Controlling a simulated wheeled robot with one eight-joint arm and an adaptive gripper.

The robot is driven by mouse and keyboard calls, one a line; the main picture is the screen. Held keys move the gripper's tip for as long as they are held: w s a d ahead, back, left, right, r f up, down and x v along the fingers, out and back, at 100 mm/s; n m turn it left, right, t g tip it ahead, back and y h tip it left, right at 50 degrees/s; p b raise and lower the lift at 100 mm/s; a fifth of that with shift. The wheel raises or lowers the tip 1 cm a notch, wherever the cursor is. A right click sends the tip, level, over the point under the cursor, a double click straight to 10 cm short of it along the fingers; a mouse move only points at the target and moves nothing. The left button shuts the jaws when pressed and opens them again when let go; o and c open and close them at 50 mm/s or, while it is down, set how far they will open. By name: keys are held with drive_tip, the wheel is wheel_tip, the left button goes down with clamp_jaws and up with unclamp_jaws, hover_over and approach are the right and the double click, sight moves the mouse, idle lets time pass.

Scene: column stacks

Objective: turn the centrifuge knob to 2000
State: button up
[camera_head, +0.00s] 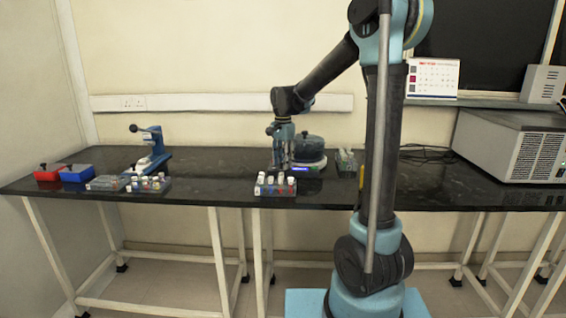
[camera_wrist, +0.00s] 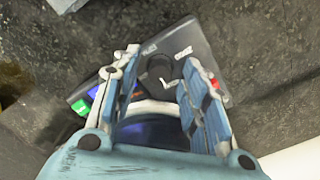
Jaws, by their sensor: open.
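The centrifuge (camera_head: 309,148) stands on the black bench, with a dark rounded lid, a pale body and a lit blue display in front. In the wrist view its dark front panel (camera_wrist: 193,42) carries a dark round knob (camera_wrist: 158,68) with small white marks around it, too small to read. A green button, a blue display and a red button also show there. My gripper (camera_head: 282,163) is in front of the centrifuge, pointing down. In the wrist view its two fingers (camera_wrist: 156,72) are apart, with the knob between them. Whether they touch it cannot be told.
A rack of capped vials (camera_head: 274,186) stands in front of the centrifuge, and another rack (camera_head: 345,161) is to its right. A blue press-like device (camera_head: 151,150), red and blue boxes and more racks are at the left. A large grey machine (camera_head: 513,146) stands at the right.

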clamp_jaws()
drive_tip(key=shift+n, duration=0.4)
drive_tip(key=n, duration=0.3)
drive_tip(key=shift+n, duration=0.4)
drive_tip(key=n, duration=1.3)
drive_tip(key=shift+a, duration=0.1)
drive_tip(key=shift+n, duration=0.3)
